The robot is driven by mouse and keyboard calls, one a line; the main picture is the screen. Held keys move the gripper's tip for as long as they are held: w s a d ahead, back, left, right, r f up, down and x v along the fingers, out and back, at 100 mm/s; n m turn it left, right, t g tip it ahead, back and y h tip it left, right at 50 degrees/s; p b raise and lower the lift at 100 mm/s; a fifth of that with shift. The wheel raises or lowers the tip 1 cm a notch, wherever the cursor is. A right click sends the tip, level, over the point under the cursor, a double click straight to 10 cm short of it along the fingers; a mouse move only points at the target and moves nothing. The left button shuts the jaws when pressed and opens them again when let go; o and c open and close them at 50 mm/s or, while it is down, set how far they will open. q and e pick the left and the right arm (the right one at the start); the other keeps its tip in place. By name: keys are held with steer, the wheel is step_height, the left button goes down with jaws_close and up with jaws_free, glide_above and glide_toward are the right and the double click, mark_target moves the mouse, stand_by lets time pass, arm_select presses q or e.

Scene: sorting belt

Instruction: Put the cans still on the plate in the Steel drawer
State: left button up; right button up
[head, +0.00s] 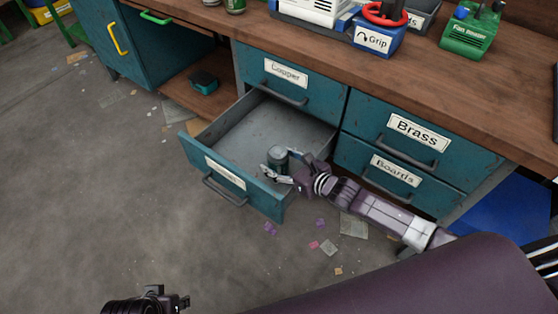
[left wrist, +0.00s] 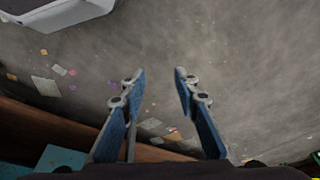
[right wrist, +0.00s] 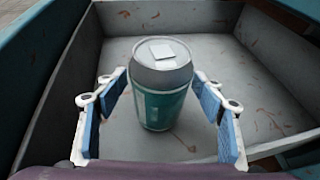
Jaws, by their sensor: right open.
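A teal can (right wrist: 163,105) with a grey top stands upright in the open drawer (head: 235,148); in the head view the can (head: 278,155) is near the drawer's front right. The drawer's front label is too small to read. My right gripper (head: 281,166) is open, with its fingers on either side of the can; the right wrist view shows small gaps beside it. My left gripper (left wrist: 160,76) is open and empty over the floor. Part of a green can (head: 235,5) shows on the bench at the top edge. No plate is visible.
The closed Copper (head: 286,72), Brass (head: 418,132) and Boards (head: 395,170) drawers surround the open one. A blue Grip bin (head: 373,40) and a green box (head: 468,32) stand on the bench (head: 440,75). Scraps litter the otherwise clear floor.

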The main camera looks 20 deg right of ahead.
arm_select(q)
steer(key=shift+w, duration=0.15)
arm_select(e)
steer(key=shift+r, duration=0.2)
steer(key=shift+r+p, duration=0.45)
arm_select(q)
step_height(320, 180, down, 12)
steer(key=s+p, duration=0.2)
steer(key=shift+r+g, duration=0.2)
steer(key=shift+g, duration=0.2)
arm_select(e)
steer(key=v, duration=1.2)
steer(key=shift+a, duration=0.1)
